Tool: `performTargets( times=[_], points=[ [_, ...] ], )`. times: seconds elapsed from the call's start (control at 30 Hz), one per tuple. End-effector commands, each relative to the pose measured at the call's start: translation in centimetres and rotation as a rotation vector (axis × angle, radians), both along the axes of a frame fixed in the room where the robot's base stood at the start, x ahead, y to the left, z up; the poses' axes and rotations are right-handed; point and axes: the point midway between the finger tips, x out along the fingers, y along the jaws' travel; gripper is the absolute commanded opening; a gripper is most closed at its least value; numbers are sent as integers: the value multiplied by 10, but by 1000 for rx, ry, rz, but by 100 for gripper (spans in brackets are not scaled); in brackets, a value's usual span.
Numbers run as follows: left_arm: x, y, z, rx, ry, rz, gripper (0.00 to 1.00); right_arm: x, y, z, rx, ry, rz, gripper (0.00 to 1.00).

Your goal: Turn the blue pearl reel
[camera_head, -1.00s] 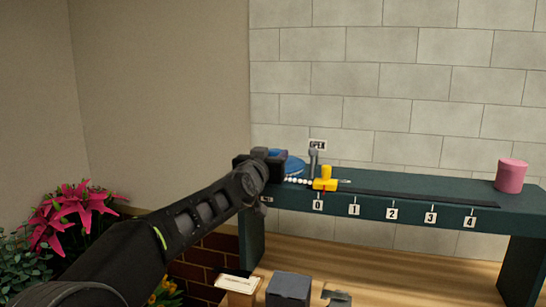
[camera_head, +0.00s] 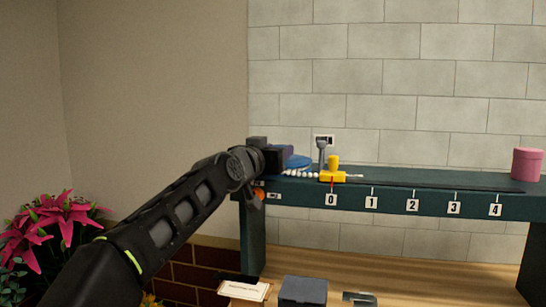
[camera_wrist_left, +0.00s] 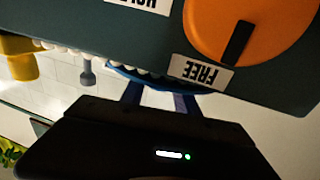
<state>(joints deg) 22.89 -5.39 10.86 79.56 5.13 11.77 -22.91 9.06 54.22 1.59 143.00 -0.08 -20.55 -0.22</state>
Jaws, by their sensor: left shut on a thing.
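The blue pearl reel (camera_head: 298,161) lies flat on the left end of the dark green shelf, partly hidden by my left gripper. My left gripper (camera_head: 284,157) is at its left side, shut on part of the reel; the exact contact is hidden. In the left wrist view the reel's blue edge (camera_wrist_left: 150,80) shows beyond the gripper. White pearls (camera_head: 302,174) run from the reel to a yellow slider (camera_head: 332,174) at the 0 mark. An orange knob (camera_wrist_left: 245,25) with a black pointer sits by a FREE label (camera_wrist_left: 201,73). My right gripper is not in view.
The green shelf (camera_head: 440,202) carries marks 0 to 4 and a dark track. A grey lever (camera_head: 322,152) stands behind the slider. A pink cylinder (camera_head: 528,164) stands at the right. Below are a dark grey box (camera_head: 303,290) and pink flowers (camera_head: 62,222).

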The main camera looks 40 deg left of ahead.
Motion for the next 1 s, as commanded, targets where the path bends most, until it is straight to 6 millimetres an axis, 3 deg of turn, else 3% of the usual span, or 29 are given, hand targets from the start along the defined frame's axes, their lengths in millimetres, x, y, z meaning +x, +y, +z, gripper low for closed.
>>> performTargets(
  times=[0.2, 0.23, 0.47, 0.77, 1.0],
  points=[
    [-1, 1, 3, 1, -5, 3, 0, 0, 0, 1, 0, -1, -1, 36],
    [-1, 1, 3, 1, -5, 3, 40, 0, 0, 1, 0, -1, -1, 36],
    [0, 1, 1, 0, -2, 3, 58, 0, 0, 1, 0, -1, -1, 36],
    [-2, 1, 0, 1, -1, 3, 59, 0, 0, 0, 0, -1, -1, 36],
    [-27, -4, -2, 3, -2, 4, 59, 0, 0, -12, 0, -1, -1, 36]
  ],
)
